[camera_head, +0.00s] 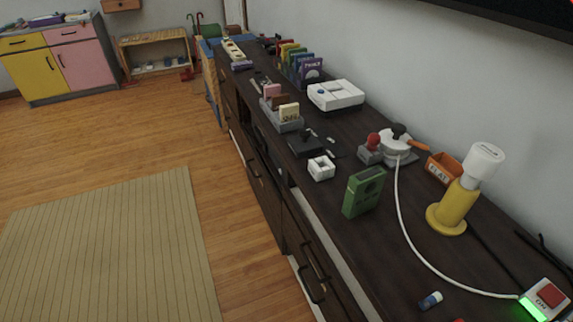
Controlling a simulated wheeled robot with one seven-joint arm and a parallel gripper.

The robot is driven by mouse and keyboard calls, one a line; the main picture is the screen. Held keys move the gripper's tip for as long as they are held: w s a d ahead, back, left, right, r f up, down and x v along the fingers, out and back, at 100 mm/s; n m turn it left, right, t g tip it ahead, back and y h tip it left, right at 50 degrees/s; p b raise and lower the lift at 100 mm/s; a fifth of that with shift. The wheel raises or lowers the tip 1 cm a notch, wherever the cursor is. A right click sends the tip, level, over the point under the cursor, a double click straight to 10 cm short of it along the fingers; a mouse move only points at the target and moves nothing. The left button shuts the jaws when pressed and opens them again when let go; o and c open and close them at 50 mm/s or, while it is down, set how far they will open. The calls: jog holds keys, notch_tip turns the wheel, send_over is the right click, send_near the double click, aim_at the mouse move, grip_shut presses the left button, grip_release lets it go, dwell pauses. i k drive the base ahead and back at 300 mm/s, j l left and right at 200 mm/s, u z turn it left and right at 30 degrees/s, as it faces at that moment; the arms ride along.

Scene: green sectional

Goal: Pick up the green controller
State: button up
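A green block-like object (363,192) stands upright near the front edge of the long dark cabinet top (325,210). It has darker markings on its face, and it is the green thing that best fits the controller, though I cannot tell its exact kind. Its visible faces are clear, and nothing touches it that I can see. My gripper is not in view.
A small white square object (321,168) and a black joystick (305,143) stand behind it. A white cord (410,235) curves past its right side. A yellow lamp (455,206) stands to the right. Open wooden floor (225,225) and a rug (110,255) lie left.

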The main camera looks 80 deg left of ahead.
aim_at(363, 189)
jog(key=u, duration=1.45)
